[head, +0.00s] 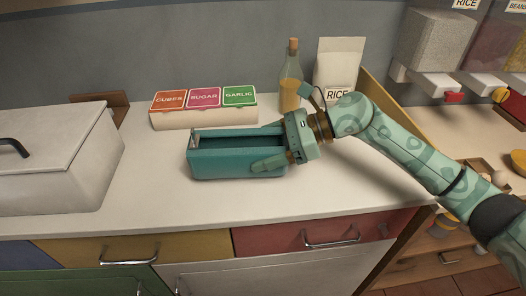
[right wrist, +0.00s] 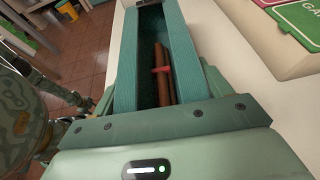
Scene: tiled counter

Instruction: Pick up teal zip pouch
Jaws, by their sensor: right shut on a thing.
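The teal zip pouch (head: 232,164) is a long, open-topped teal case on the white counter, in front of the labelled boxes. My right gripper (head: 268,150) reaches it from the right and is shut on its right end, one finger along the near side. In the right wrist view the pouch (right wrist: 125,75) lies between the fingers, and brown sticks with a red band (right wrist: 161,68) show inside it. In the head view the pouch looks level and at or very near the counter top; I cannot tell whether it touches. My left gripper is not in view.
A box set (head: 204,109) labelled cubes, sugar and garlic stands behind the pouch. A corked bottle (head: 290,82) and a rice bag (head: 338,65) stand at the back. A white lidded bin (head: 60,160) is at left. The counter's front strip is clear.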

